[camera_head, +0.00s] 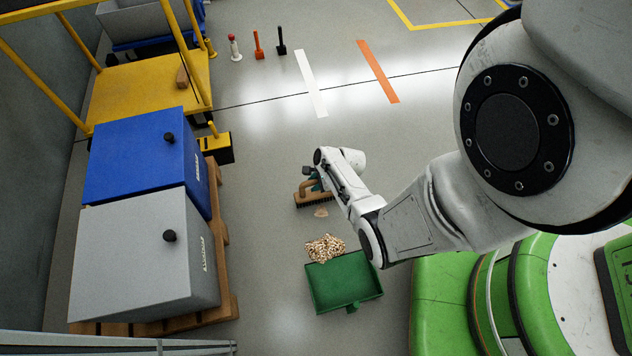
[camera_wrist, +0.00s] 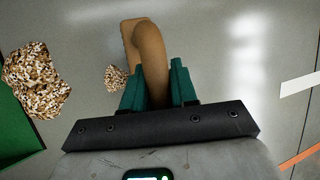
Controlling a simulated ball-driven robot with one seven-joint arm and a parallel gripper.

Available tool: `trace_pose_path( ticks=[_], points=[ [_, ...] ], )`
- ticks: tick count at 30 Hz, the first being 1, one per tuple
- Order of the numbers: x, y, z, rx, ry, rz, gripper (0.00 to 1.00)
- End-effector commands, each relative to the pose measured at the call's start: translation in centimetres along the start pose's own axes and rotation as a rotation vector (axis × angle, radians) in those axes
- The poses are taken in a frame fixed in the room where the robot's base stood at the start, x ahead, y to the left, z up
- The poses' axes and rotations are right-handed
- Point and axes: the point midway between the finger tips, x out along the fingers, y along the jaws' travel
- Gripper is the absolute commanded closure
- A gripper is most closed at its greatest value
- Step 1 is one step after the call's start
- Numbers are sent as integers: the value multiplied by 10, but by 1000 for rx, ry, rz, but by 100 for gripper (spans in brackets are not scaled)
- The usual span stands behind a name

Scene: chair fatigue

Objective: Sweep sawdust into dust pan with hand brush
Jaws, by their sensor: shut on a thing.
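My gripper (camera_wrist: 152,92) is shut on the tan handle of the hand brush (camera_wrist: 150,45), between green fingers. In the head view the brush (camera_head: 316,199) has dark bristles and is close to the floor, above the sawdust in the picture. Whether the bristles touch the floor I cannot tell. The main sawdust pile (camera_head: 325,248) lies on the floor at the upper edge of the green dust pan (camera_head: 343,283). A small separate bit of sawdust (camera_head: 321,212) lies between brush and pile. In the wrist view the pile (camera_wrist: 33,80) is left of the brush, beside the pan (camera_wrist: 12,130).
A pallet (camera_head: 228,270) with a grey box (camera_head: 130,255) and a blue box (camera_head: 130,160) stands at the left. A yellow cart (camera_head: 140,90) is behind it. Tape strips (camera_head: 311,84) mark the floor ahead.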

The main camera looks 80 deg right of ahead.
Motion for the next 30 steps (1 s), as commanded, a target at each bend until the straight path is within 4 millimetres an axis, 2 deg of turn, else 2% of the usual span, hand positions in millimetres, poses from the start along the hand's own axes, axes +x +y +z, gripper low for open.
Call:
trace_pose_path(
  ticks=[30],
  points=[
    [6,2,-3,0,0,-1,100]
  ],
)
